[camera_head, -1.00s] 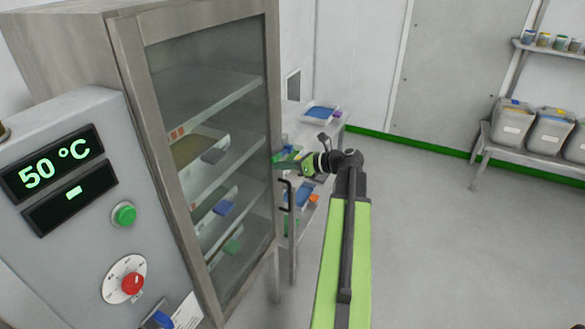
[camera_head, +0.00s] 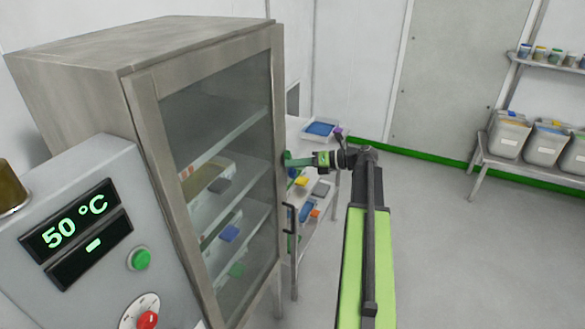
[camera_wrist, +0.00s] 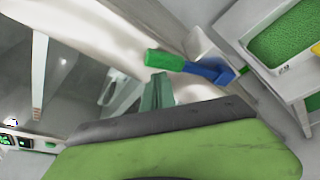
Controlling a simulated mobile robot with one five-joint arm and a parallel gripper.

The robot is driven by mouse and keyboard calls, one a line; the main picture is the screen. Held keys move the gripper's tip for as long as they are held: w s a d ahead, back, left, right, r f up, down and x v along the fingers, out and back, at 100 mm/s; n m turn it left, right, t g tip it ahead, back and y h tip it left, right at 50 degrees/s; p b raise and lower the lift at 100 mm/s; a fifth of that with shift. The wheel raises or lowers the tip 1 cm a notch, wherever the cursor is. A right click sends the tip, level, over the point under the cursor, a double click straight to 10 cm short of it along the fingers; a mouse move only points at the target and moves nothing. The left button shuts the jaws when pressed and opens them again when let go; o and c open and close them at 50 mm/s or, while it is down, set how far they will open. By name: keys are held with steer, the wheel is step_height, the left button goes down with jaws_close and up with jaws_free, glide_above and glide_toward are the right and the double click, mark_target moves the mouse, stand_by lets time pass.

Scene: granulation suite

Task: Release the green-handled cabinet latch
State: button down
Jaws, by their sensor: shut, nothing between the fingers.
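The cabinet (camera_head: 152,110) is a steel case with a glass door, left of centre in the head view. The latch's green handle (camera_wrist: 166,61) lies roughly level across the wrist view, joined to a blue part (camera_wrist: 207,70) on its right, beside the pale cabinet frame. My gripper (camera_wrist: 157,80) is shut and empty, its green fingertips just below the handle. I cannot tell whether they touch it. In the head view my gripper (camera_head: 297,161) is at the door's right edge, and the latch is not clearly told apart from the green fingers.
A black door handle (camera_head: 291,218) sits below my gripper. A control panel (camera_head: 75,235) reading 50 °C is at the left front. Bins (camera_head: 508,137) stand at the far right; the floor between is clear.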

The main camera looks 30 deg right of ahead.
steer(key=d, duration=0.1)
steer(key=w+d+r+p, duration=0.1)
steer(key=w+d, duration=0.1)
steer(key=shift+w+d+r, duration=0.2)
steer(key=shift+r, duration=0.2)
